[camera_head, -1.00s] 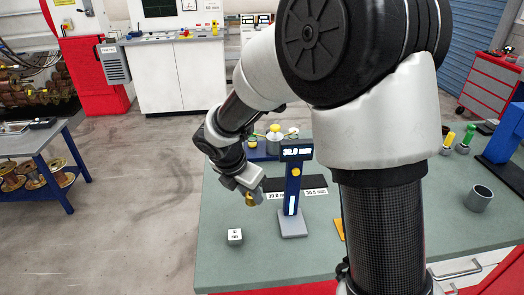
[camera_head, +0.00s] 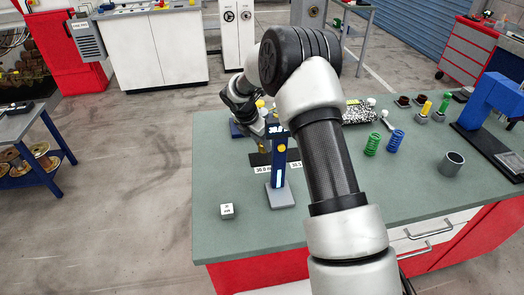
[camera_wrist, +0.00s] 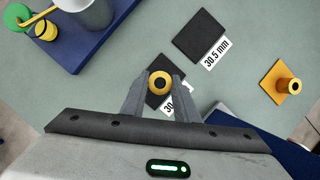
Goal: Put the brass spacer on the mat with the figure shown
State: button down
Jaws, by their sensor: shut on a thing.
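The brass spacer (camera_wrist: 160,81) is a small ring-ended cylinder between the fingertips of my gripper (camera_wrist: 160,85), which is shut on it. In the wrist view it overlaps a black mat (camera_wrist: 155,100) whose label (camera_wrist: 170,107) is partly hidden and begins "30". I cannot tell whether it touches the mat. A second black mat (camera_wrist: 195,36) has the label "30.5 mm". In the head view the blue gauge (camera_head: 278,168) shows "30.0", partly cut off by my arm. The front-left label (camera_head: 265,169) reads 30.0 mm.
A blue tray (camera_wrist: 90,48) with a grey cylinder lies by the mats. The bench front is mostly clear.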

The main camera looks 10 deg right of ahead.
aim_at(260, 146)
jog(key=shift+f, duration=1.85)
jog(key=shift+f, duration=0.1)
jog(key=shift+f, duration=0.15)
jog(key=c, duration=1.4)
grip_release()
jog(key=shift+r, duration=0.3)
jog(key=v, duration=1.2)
